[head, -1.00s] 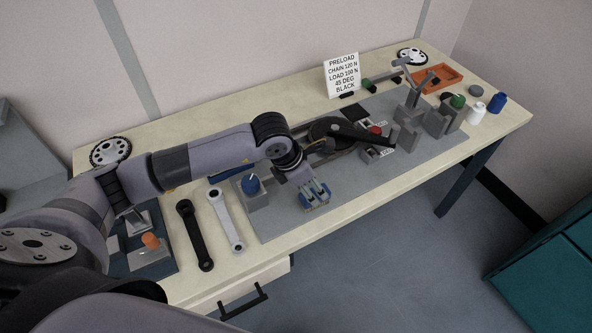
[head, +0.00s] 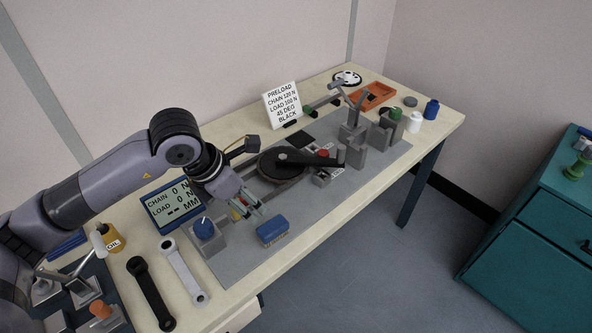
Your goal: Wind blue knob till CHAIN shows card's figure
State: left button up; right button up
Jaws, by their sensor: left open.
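The blue knob (head: 204,228) sits on a grey block at the front left of the grey plate. The display (head: 172,205) behind it reads CHAIN 0 N, LOAD 0 N and dashes before MM. The white card (head: 283,104) stands at the back and reads PRELOAD, CHAIN 120 N, LOAD 100 N, 45 DEG, BLACK. My left gripper (head: 250,210) is open and empty, above the plate to the right of the knob and apart from it. My right gripper is not in view.
A blue block (head: 272,231) lies right of the knob. A black crank arm (head: 300,157) and grey fixtures stand mid-plate. A black link (head: 150,293) and a grey link (head: 184,270) lie left of the knob, near an oil bottle (head: 108,238). An orange tray (head: 372,95) is at the back.

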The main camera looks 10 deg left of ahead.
aim_at(204, 228)
jog(key=u, duration=1.1)
